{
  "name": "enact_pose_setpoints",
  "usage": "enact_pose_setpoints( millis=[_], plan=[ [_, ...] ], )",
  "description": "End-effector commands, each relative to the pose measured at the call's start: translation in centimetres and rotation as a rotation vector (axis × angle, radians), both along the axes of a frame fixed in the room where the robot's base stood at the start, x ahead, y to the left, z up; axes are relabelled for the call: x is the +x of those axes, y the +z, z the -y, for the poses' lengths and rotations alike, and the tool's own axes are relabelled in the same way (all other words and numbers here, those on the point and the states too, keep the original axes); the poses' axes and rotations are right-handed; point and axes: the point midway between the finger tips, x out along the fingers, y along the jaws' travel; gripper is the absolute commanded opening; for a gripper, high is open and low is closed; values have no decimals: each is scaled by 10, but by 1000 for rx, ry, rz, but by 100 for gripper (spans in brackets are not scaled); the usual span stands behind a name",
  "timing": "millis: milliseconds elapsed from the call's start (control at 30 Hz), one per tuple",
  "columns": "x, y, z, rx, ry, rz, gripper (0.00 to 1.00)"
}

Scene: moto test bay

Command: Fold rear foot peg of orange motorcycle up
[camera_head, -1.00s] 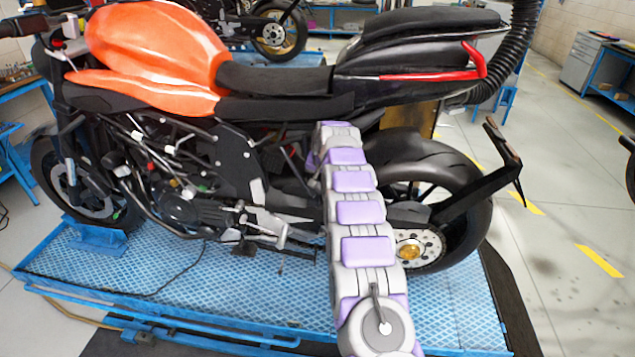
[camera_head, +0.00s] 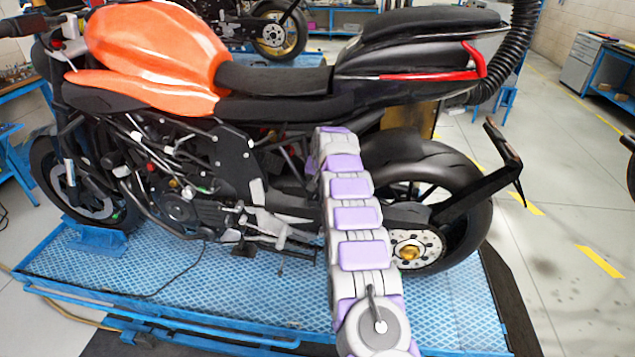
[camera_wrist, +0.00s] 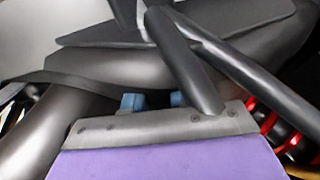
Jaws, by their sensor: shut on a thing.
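The orange motorcycle (camera_head: 160,50) stands side-on on a blue lift platform. My segmented purple and grey arm crosses in front of its rear half, its far end below the seat by the rear frame. In the head view this end hides my gripper and the rear foot peg area. In the wrist view, my gripper (camera_wrist: 153,101) shows two blue fingertips beyond a grey plate. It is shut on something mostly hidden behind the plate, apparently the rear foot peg. A dark rounded bar (camera_wrist: 188,65) slants down over the plate; I cannot tell whether it is the peg.
The rear wheel (camera_head: 470,215) and a black rear bracket (camera_head: 480,190) are right of my arm. The blue lift platform (camera_head: 130,270) lies below. A red spring (camera_wrist: 285,135) shows at the right of the wrist view.

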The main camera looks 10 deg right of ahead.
Motion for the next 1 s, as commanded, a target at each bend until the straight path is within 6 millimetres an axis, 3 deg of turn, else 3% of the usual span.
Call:
enact_pose_setpoints(
  millis=[133,667,1000],
  plan=[
    [0,1,-1,0,1,1,0],
    [0,2,-1,-2,2,7,0],
    [-1,6,9,-19,0,63,0]
  ],
)
